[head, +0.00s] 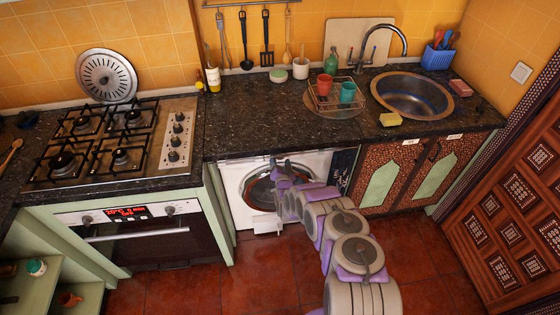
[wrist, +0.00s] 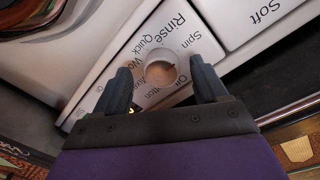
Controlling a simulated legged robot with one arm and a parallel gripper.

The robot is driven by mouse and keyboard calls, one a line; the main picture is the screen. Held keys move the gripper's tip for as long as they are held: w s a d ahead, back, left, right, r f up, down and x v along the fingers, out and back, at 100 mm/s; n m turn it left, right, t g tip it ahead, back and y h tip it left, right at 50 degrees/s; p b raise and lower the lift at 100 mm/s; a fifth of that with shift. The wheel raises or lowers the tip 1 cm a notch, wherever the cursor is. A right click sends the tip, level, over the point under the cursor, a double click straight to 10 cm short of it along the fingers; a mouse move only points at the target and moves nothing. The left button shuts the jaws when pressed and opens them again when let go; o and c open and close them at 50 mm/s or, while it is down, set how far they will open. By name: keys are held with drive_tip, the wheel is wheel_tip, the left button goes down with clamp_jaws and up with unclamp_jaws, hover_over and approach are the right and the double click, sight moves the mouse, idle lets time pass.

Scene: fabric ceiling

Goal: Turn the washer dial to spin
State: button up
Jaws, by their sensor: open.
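The white washer (head: 239,170) stands under the counter in the head view, with my arm across its front. In the wrist view its round dial (wrist: 160,73) sits on a white panel, with labels around it reading Rinse, Quick, Spin, Cotton and others partly covered. My gripper (wrist: 161,72) is open, one dark finger on either side of the dial. I cannot tell whether the fingers touch it. A small dark mark shows on the dial's face, but which label it points to is unclear. In the head view the dial is hidden behind my arm.
A drawer front marked Soft (wrist: 265,20) lies beside the dial panel. The washer's round door (head: 262,187) is behind my arm. The stove and oven (head: 145,237) stand to the left, patterned cabinets (head: 384,185) to the right. The red tiled floor (head: 262,268) in front is clear.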

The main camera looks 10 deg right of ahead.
drive_tip(key=s+p, duration=0.3)
drive_tip(key=s, duration=1.3)
drive_tip(key=shift+s+a+r, duration=0.2)
drive_tip(key=shift+a+r, duration=0.15)
drive_tip(key=shift+a, duration=0.05)
drive_tip(key=shift+w, duration=0.1)
